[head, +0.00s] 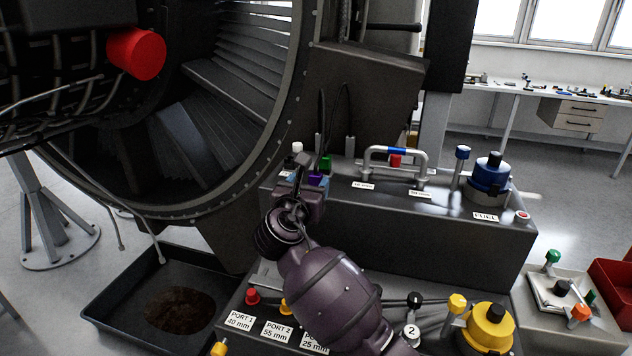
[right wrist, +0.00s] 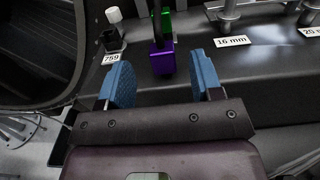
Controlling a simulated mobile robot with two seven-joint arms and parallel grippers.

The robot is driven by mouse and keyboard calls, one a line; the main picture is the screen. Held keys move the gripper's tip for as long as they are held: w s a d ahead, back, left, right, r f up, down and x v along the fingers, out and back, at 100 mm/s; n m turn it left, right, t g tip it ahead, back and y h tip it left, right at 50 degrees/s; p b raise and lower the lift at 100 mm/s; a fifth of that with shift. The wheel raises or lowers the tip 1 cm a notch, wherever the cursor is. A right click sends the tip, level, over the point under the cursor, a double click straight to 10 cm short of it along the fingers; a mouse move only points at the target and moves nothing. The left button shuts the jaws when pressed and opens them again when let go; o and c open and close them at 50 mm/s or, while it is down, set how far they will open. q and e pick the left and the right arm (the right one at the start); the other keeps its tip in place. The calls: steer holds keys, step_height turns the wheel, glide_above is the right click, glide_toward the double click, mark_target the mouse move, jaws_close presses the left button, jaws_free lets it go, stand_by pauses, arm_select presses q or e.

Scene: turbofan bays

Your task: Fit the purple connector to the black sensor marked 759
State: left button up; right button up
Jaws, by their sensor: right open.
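The purple connector (right wrist: 162,58) is a small block in the right wrist view, by the front edge of the dark bench top. It also shows in the head view (head: 317,180), partly hidden by my gripper. My right gripper (head: 301,187) is open and empty. Its blue fingers (right wrist: 161,72) are apart, on either side of the connector's line, with the connector just beyond or between the tips; I cannot tell which. The black sensor (right wrist: 109,41) stands left of it, behind the 759 label (right wrist: 111,58). My left gripper is out of view.
A white cylinder (right wrist: 114,15) stands at the sensor, and a green connector (right wrist: 166,20) stands behind the purple one. A metal handle (head: 396,152) and blue FUEL cap (head: 490,174) are to the right. The large engine casing (head: 293,120) is on the left, above a black tray (head: 130,262).

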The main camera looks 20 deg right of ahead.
mark_target(314, 177)
steer(key=b+x, duration=0.2)
steer(key=shift+w+d+f, duration=0.15)
steer(key=shift+d, duration=0.1)
steer(key=shift+b+x, duration=0.8)
steer(key=shift+x, duration=0.2)
steer(key=shift+c, duration=0.4)
steer(key=c, duration=0.9)
steer(key=shift+r, duration=0.25)
